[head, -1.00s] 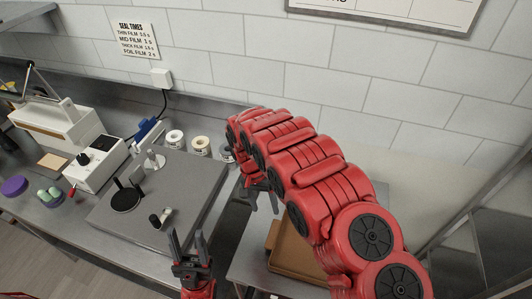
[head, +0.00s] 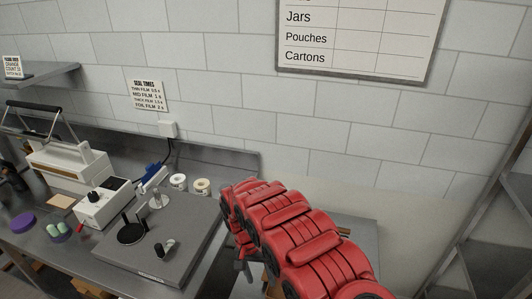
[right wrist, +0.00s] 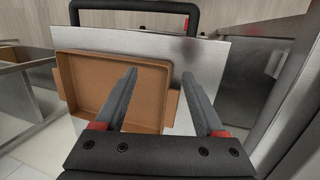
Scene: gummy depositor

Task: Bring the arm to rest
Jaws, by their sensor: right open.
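My red right arm reaches in from the lower right in the head view, over the side table. Its gripper (head: 243,262) points down at the arm's far end, partly hidden by the arm. In the right wrist view my right gripper (right wrist: 159,78) is open, with nothing between its two grey fingers. The fingers point toward a shallow brown carton (right wrist: 85,85) on a metal table (right wrist: 205,58). The gap between fingers and carton is hard to judge. My left gripper shows in neither view.
A grey plate with a round black pad (head: 170,255) stands on the steel bench. Near it are a white control box (head: 103,205), a sealer (head: 72,168), two rolls (head: 178,181) and a purple disc (head: 22,222). A wall board (head: 360,35) hangs above; a metal rack (head: 490,210) stands right.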

